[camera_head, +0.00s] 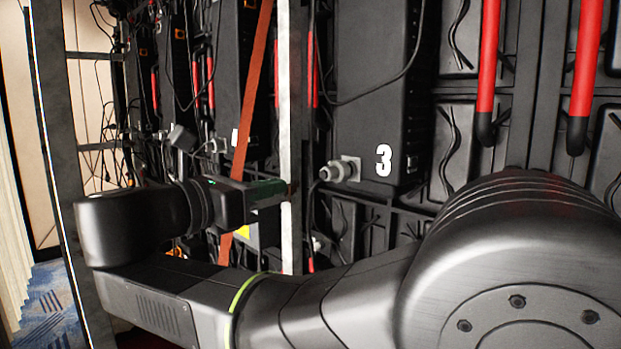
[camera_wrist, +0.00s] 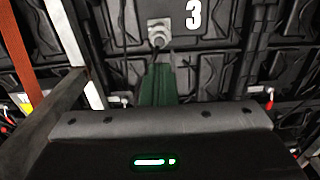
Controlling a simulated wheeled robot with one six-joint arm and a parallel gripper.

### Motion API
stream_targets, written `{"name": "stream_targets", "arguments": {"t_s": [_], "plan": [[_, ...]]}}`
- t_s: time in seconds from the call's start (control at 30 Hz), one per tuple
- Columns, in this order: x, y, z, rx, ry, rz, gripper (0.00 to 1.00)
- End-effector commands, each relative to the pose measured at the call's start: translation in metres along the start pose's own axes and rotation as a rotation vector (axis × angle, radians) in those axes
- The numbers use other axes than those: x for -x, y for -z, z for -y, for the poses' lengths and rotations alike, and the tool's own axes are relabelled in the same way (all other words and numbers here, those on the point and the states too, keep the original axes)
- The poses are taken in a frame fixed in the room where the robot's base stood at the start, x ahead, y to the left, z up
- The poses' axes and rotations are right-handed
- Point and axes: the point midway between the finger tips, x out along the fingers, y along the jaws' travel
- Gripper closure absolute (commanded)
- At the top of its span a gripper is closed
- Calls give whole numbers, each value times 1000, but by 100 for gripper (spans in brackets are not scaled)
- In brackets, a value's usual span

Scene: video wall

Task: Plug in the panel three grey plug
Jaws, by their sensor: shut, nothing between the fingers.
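Panel three (camera_head: 370,110) is a dark box with a white "3", which also shows in the wrist view (camera_wrist: 193,14). A grey round plug (camera_head: 334,172) with a dark cable sits at the pale square socket (camera_head: 352,166) on its lower left. In the wrist view the plug (camera_wrist: 159,39) is at the socket face; I cannot tell how deep it is seated. My gripper (camera_head: 286,190) has green fingers, shut and empty, pointing toward the plug from the left. In the wrist view the fingertips (camera_wrist: 160,66) end just below the plug, apparently apart from it.
A pale metal post (camera_head: 290,110) and an orange strap (camera_head: 254,90) stand beside my gripper. Red tubes (camera_head: 488,60) run down at the right. Another grey plug (camera_head: 182,138) and loose cables hang at the left. Carpet (camera_head: 50,305) is open at the lower left.

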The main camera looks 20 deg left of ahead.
Motion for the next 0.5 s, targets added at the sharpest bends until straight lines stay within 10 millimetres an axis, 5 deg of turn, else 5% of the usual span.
{"name": "stream_targets", "arguments": {"t_s": [0.5], "plan": [[-74, -1, 1, -1, 3, 0, 100]]}}
